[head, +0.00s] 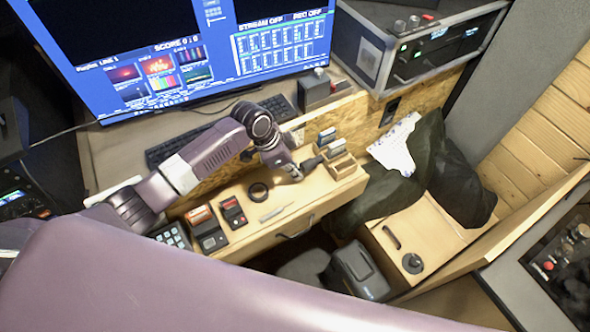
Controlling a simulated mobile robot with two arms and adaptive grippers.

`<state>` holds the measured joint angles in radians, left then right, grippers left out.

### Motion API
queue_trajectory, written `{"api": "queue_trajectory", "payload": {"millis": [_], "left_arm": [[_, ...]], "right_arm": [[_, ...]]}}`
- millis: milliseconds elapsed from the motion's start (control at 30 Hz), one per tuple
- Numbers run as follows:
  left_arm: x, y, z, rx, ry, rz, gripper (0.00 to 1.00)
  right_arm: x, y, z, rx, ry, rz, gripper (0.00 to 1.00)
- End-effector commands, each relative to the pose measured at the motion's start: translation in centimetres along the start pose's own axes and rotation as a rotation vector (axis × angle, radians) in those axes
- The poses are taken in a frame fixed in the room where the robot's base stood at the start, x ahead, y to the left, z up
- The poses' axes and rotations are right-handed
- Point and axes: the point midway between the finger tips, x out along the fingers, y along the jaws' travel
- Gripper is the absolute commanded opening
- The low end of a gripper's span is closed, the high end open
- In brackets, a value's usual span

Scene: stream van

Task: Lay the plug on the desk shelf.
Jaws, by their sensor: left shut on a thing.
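My left arm reaches in from the left over the wooden desk shelf (287,222). My left gripper (297,171) is low at the shelf's right part, beside the small wooden card holder. It is shut on a small dark thing (312,163), which looks like the plug and sticks out to the right of the fingers. Most of it is hidden by the gripper, and I cannot tell whether it touches the shelf. My right gripper is not in view.
On the shelf are a black ring (258,192), a pen-like thing (274,212), small devices (233,212), a keypad (171,236) and a card holder (341,163). A large monitor (200,50) and keyboard (190,140) stand behind. Bare shelf lies right of the ring.

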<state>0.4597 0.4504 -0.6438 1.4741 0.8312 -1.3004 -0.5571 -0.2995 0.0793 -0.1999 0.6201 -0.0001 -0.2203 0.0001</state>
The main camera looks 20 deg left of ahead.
Motion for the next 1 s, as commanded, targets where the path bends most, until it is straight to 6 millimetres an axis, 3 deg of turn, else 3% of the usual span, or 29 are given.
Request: {"api": "queue_trajectory", "payload": {"millis": [167, 200, 333, 633, 767, 1000], "left_arm": [[0.4, 0.0, 0.1, 0.000, 0.000, 0.000, 0.00], [0.3, 0.0, 0.1, 0.000, 0.000, 0.000, 0.10], [0.3, 0.0, 0.1, 0.000, 0.000, 0.000, 0.24], [0.0, 0.0, 0.0, 0.000, 0.000, 0.000, 0.24], [-0.9, -0.1, 0.0, 0.000, 0.001, -0.002, 0.24], [-5.5, -0.2, 0.0, 0.002, 0.002, -0.005, 0.24]], "right_arm": [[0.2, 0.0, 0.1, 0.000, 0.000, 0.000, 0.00], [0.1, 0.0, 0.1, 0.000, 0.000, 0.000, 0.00], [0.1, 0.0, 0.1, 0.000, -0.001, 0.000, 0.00], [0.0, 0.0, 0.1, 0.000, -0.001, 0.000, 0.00], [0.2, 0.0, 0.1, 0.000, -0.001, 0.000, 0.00], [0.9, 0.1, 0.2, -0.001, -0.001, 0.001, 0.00]]}}
